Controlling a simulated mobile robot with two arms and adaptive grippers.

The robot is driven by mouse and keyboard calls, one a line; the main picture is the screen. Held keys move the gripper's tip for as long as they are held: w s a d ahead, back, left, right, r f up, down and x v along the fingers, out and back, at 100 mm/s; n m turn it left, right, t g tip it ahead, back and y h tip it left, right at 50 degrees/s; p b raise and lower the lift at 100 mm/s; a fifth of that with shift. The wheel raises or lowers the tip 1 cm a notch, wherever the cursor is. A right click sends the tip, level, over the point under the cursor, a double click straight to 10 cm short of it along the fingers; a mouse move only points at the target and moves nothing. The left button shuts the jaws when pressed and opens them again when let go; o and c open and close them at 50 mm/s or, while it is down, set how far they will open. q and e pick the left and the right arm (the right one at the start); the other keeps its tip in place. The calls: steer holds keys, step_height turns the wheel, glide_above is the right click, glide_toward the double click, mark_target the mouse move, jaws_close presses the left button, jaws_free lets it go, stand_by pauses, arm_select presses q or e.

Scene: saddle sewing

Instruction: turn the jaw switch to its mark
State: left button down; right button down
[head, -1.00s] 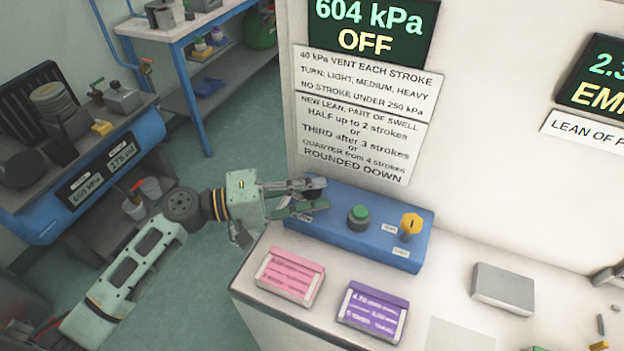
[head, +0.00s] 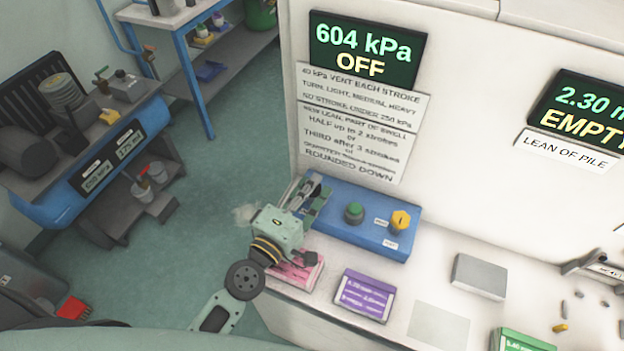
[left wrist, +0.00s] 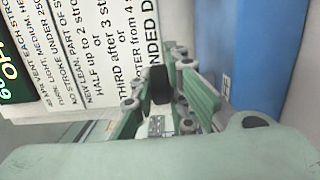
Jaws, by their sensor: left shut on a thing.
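A blue control box (head: 350,233) stands on the white counter under the wall sign. My left gripper (head: 314,192) is at the box's left end, its fingers mostly covering what they hold. In the left wrist view my left gripper (left wrist: 162,88) has its fingers closed on either side of a dark knob (left wrist: 160,84), apparently the jaw switch. Its mark and pointing direction are hidden. A green button (head: 354,212) and a yellow knob (head: 400,219) with two small white labels sit farther right on the box. My right gripper is not in view.
A pink block (head: 300,272), a purple block (head: 364,295) and a grey block (head: 480,276) lie in front. The wall display (head: 366,50) reads 604 kPa, OFF. A blue-fronted bench (head: 50,205) stands across the floor at left.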

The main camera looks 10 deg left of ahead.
arm_select(q)
steer(key=shift+w+r+n+y+p, duration=0.1)
steer(key=shift+r+n+y+p, duration=0.35)
steer(key=shift+y, duration=0.35)
steer(key=shift+f+t, duration=0.1)
steer(key=shift+t, duration=0.2)
steer(key=c, duration=1.8)
jaws_free()
steer(key=shift+f, duration=0.15)
steer(key=shift+f, duration=0.1)
steer(key=shift+s+a, duration=0.1)
steer(key=shift+s, duration=0.35)
steer(key=v, duration=1.1)
steer(key=shift+s+a, duration=0.1)
